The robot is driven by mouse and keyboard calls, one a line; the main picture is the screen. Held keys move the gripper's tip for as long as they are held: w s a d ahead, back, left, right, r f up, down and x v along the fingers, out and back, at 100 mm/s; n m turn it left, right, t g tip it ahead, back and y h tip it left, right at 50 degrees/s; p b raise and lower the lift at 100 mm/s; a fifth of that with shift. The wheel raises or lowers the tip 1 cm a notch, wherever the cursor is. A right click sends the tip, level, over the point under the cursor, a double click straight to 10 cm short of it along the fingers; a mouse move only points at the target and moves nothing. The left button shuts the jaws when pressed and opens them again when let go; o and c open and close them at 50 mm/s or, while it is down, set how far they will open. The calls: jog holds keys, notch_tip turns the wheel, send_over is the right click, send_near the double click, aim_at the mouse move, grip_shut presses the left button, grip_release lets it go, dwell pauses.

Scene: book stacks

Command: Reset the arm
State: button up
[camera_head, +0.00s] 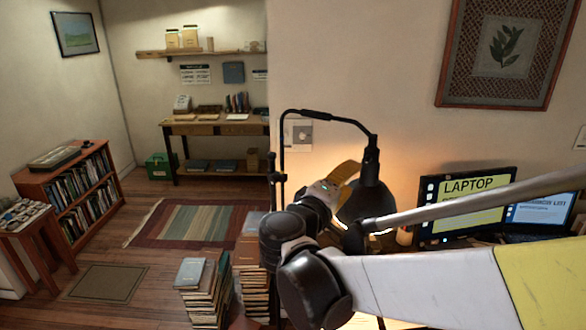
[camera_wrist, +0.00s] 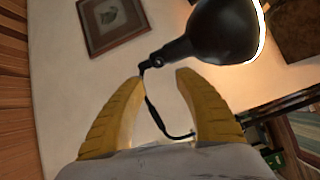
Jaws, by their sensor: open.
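My gripper (camera_wrist: 160,75) shows in the wrist view as two yellow ribbed fingers spread apart. The space between the fingertips is empty. In the head view a yellow finger of my gripper (camera_head: 345,172) shows beside the black desk lamp's shade, and the rest of the gripper is partly hidden by my wrist. My arm reaches in from the right side of the head view, in front of the desk. The lamp (camera_wrist: 215,32) is just past the fingertips in the wrist view; I cannot tell whether they touch.
The lamp's shade (camera_head: 372,190) and arm stand close to my wrist. Right of it are a lit monitor (camera_head: 465,207) and a laptop (camera_head: 540,215). Book stacks (camera_head: 204,290) stand on the floor below. A bookcase (camera_head: 75,190) and a side table (camera_head: 35,235) are at left. The striped rug area (camera_head: 190,223) is clear.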

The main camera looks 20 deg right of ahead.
jog(key=s+d+f+m+g+y+b, duration=0.1)
jog(key=s+f+y+b, duration=0.15)
jog(key=f, duration=0.35)
jog(key=s+d+f+m+g+y+b, duration=0.1)
jog(key=s+f+g+b, duration=0.15)
jog(key=f, duration=0.35)
jog(key=s+a+f+m+y+b, duration=0.1)
jog(key=s+a+f+y+b, duration=0.2)
jog(key=f, duration=0.3)
jog(key=s+a+f+m+y+b, duration=0.1)
jog(key=s+a+f+y+b, duration=0.2)
jog(key=s+f, duration=0.3)
jog(key=s+a+f+m+g+y+b, duration=0.1)
jog(key=s+a+f+y+b, duration=0.2)
jog(key=f, duration=0.4)
jog(key=shift+s+a+m+b, duration=0.4)
jog(key=shift+s+a+b, duration=0.4)
jog(key=shift+s+a, duration=0.25)
jog(key=shift+y, duration=0.25)
